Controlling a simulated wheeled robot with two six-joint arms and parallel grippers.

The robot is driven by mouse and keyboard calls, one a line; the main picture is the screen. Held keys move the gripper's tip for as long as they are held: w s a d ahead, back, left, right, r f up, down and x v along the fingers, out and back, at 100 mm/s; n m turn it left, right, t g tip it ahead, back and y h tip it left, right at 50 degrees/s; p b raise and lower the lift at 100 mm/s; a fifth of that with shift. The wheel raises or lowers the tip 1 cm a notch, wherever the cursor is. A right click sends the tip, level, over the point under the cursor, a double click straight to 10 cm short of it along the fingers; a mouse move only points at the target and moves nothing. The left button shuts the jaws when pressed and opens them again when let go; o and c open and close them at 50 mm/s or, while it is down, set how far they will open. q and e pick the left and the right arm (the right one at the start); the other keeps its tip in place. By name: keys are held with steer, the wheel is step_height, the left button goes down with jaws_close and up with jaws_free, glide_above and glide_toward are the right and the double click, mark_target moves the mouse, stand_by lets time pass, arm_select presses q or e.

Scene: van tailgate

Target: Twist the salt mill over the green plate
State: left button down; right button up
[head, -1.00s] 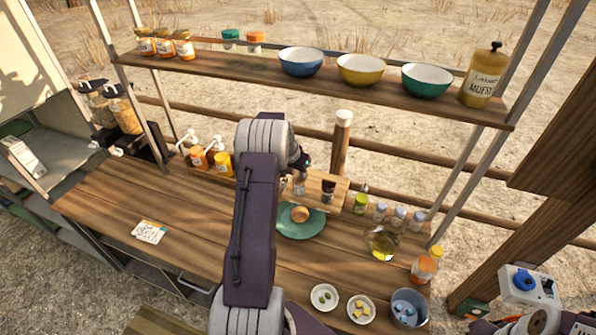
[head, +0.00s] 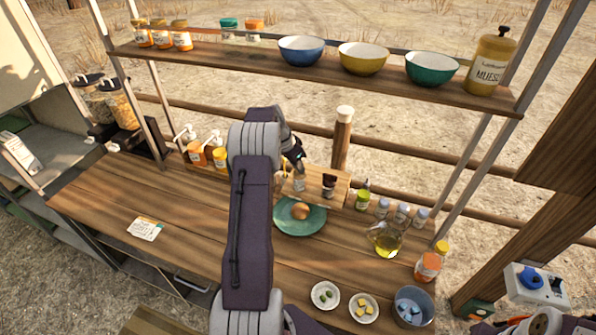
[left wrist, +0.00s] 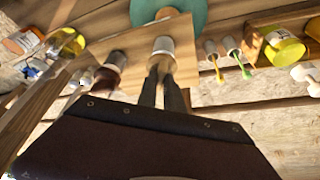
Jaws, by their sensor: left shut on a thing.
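My left gripper (head: 298,163) reaches in above the wooden board behind the plate. In the left wrist view its two dark fingers (left wrist: 163,82) are shut on the salt mill (left wrist: 163,46), a small clear mill with a pale end. The salt mill also shows in the head view (head: 299,182), upright, near the left part of the board. I cannot tell whether its base touches the board. The green plate (head: 314,226) lies just in front, with a round brown item on it.
A dark mill (head: 329,185) stands close to the right on the board (head: 342,197). Several small bottles and an oil jug (head: 386,240) are further right. Small bowls (head: 326,296) sit at the front. A shelf (head: 220,62) with bowls and jars spans above.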

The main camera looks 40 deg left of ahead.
arm_select(q)
steer(key=shift+a+m+h, duration=0.1)
steer(key=shift+m+h, duration=0.3)
steer(key=shift+m, duration=0.5)
steer(key=shift+r+m+h+p, duration=0.1)
steer(key=shift+m+h+p, duration=0.2)
steer(key=shift+m+p, duration=0.5)
steer(key=shift+r+m+g+h+p, duration=0.15)
steer(key=shift+m+g+h+p, duration=0.2)
steer(key=shift+m+p, duration=0.55)
steer(key=shift+w+a+f+m+g+h+p, duration=0.15)
steer(key=shift+m+g+p, duration=0.1)
steer(key=shift+m+p, duration=0.45)
steer(key=shift+s+d+f+m+g+h+p, duration=0.1)
steer(key=shift+m+g+p, duration=0.1)
steer(key=shift+m+p, duration=0.45)
steer(key=c, duration=1.5)
jaws_free()
steer(key=shift+w, duration=0.1)
